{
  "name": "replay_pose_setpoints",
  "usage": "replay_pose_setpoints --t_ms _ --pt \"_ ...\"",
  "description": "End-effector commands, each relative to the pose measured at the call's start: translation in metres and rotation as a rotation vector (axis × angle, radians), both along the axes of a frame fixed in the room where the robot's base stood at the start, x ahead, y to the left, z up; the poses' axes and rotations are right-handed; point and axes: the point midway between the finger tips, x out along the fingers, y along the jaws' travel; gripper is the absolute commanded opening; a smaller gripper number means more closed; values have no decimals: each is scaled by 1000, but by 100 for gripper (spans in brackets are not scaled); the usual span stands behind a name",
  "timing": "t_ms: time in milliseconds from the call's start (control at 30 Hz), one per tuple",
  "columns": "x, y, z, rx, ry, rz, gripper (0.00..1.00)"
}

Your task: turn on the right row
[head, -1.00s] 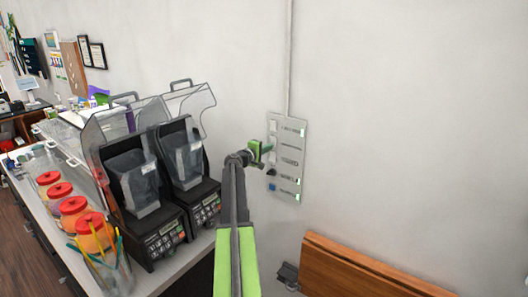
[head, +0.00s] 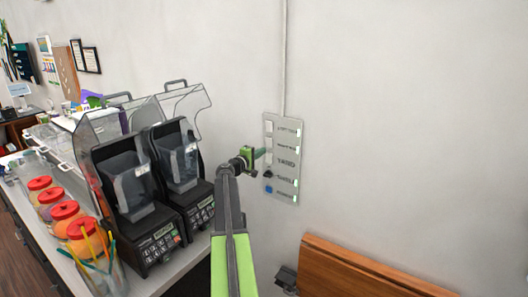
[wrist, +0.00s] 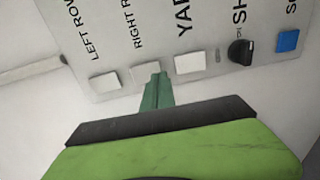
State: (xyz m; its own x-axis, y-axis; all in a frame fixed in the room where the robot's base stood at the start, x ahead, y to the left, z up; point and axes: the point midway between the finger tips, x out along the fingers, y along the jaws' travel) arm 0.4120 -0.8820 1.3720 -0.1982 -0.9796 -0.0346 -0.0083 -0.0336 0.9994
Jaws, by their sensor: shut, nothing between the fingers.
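The grey switch panel (head: 284,150) is on the wall in the head view, to the right of my gripper. In the wrist view it carries a row of switches with black labels. The right row switch (wrist: 146,70), white and flat, sits between the left row switch (wrist: 104,80) and the yard switch (wrist: 189,62). My gripper (wrist: 156,77) is shut and empty, its green fingertips overlapping the lower edge of the right row switch. Whether they touch it cannot be told. In the head view my gripper (head: 262,153) is at the panel's left edge.
A black knob (wrist: 240,51) and a blue button (wrist: 287,40) are farther right on the panel. Two black blenders (head: 143,200) stand on the counter at left, near my arm. A wooden board (head: 365,270) is below right. The wall right of the panel is bare.

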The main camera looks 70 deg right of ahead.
Motion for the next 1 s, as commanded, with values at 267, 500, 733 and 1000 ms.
replay_pose_setpoints --t_ms 267,500,733,1000 --pt "13 69 -10 -1 0 4 0" --pt "22 102 -14 -1 0 5 0" --pt "23 107 -14 -1 0 4 0" --pt "23 106 -14 -1 1 4 0"
